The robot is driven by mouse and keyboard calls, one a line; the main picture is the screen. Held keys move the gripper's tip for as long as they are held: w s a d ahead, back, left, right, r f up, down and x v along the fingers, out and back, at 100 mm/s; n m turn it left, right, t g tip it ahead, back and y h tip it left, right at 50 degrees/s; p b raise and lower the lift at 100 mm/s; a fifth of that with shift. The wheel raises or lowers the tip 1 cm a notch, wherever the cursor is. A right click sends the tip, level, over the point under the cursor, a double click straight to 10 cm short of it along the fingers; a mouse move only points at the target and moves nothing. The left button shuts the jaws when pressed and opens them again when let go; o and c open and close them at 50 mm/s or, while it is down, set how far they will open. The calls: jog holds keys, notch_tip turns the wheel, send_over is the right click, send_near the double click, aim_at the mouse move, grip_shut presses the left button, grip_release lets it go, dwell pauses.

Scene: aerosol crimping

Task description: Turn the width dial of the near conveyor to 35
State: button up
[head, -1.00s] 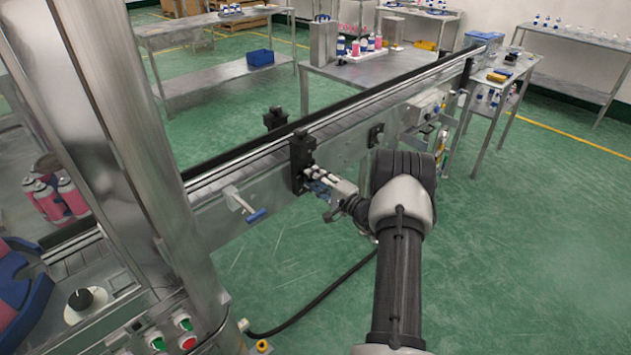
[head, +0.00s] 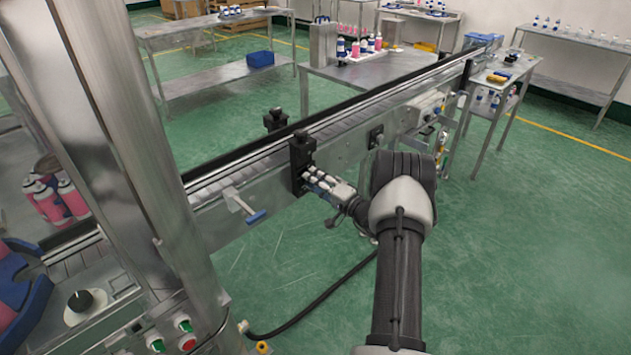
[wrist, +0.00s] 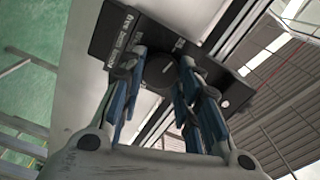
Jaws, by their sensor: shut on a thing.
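The width dial (wrist: 160,72) is a round dark knob on a black housing with white lettering (wrist: 122,32), seen in the wrist view. In the head view this black housing (head: 301,158) is fixed to the front side of the near conveyor (head: 345,150). My gripper (head: 313,174) reaches it from the right and front. In the wrist view its blue-padded fingers (wrist: 162,70) lie on both sides of the dial and are shut on it. The dial's scale and setting are not readable, and in the head view the fingers hide the dial.
A black box (head: 376,136) is on the conveyor side to the right. A steel column (head: 150,150) stands at the left. Green floor in front is open, crossed by a black cable (head: 320,295).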

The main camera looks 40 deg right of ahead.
jog(key=o, duration=1.1)
jog(key=shift+c, duration=0.2)
jog(key=s, duration=1.2)
jog(key=shift+d, duration=0.45)
jog(key=shift+w, duration=0.1)
